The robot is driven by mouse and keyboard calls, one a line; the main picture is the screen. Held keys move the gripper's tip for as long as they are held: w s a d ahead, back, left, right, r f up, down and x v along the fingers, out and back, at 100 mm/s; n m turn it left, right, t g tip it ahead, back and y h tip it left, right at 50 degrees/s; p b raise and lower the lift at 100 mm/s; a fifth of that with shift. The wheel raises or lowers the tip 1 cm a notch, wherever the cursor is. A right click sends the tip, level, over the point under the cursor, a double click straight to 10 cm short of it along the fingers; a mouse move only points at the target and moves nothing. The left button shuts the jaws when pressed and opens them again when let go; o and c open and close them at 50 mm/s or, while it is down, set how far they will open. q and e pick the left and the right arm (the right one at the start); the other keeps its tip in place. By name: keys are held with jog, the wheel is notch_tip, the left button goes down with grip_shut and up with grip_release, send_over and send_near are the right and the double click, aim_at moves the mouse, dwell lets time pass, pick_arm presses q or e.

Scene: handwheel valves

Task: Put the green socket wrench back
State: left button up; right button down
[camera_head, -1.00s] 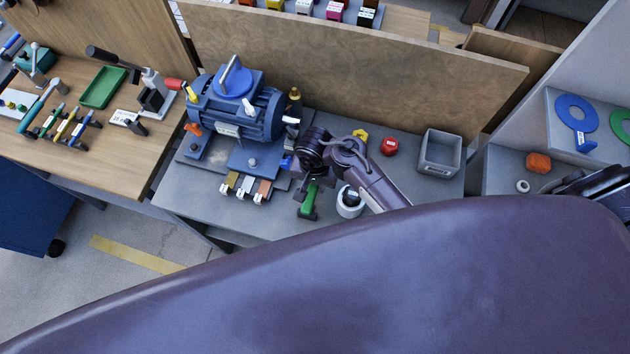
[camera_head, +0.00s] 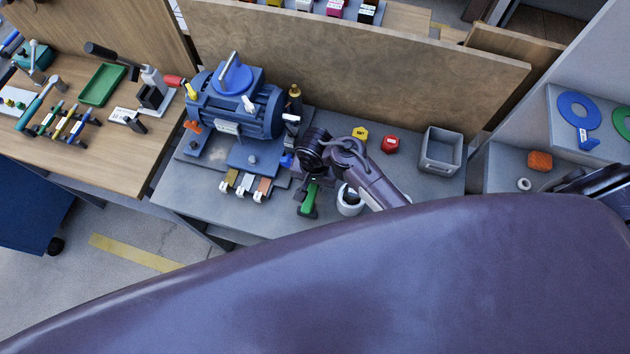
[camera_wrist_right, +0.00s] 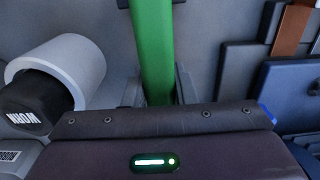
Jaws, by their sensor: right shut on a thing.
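The green socket wrench (camera_head: 309,200) is at the front of the grey bench, just in front of the blue motor. In the right wrist view the wrench (camera_wrist_right: 153,45) is a green bar between my two fingers. My right gripper (camera_head: 311,180) is shut on it, and the fingers are mostly hidden by the wrist in the head view. The far ends of the wrench are out of the wrist view, and I cannot tell whether it touches the bench. My left gripper is not in view.
A white cup (camera_head: 349,201) stands close to the right of the wrench; its dark content is labelled "WORN" (camera_wrist_right: 36,107). The blue motor (camera_head: 235,105) stands behind to the left, with several small tabs (camera_head: 246,185) before it. A grey bin (camera_head: 441,151) stands farther right.

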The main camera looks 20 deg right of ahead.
jog(key=shift+f, duration=0.4)
jog(key=c, duration=0.6)
grip_release()
jog(key=shift+c, duration=0.2)
jog(key=shift+r, duration=0.1)
jog(key=shift+r+p, duration=2.05)
jog(key=shift+p, duration=0.4)
jog(key=shift+r, duration=0.85)
